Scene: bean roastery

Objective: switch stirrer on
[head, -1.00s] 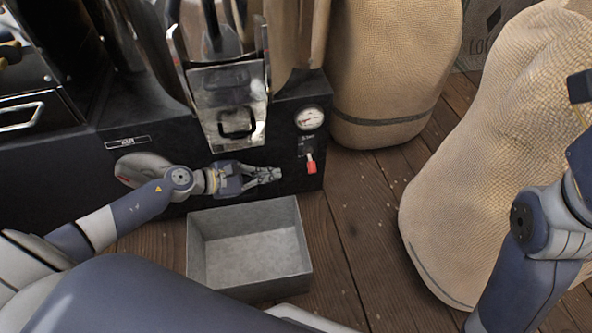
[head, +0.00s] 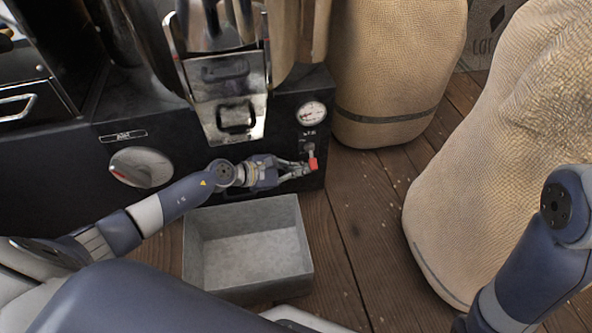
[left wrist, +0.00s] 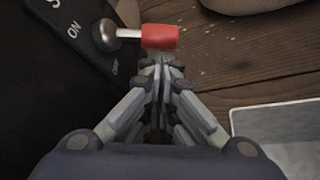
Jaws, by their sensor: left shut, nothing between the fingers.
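The stirrer switch (head: 312,160) is a small metal lever with a red tip on the black front of the roaster, below the gauge. In the left wrist view the red-tipped lever (left wrist: 158,36) points to the right from its round pivot, and the label beside it reads "ON". My left gripper (head: 308,169) is shut and empty. Its fingertips are right at the red tip, just below it in the wrist view; I cannot tell whether they touch. My right gripper is out of view; only part of the right arm shows.
A grey open metal bin (head: 248,245) stands on the wooden floor below my left arm. A round gauge (head: 312,113) sits above the switch. A metal chute (head: 228,95) juts from the roaster. Burlap sacks (head: 395,70) stand to the right.

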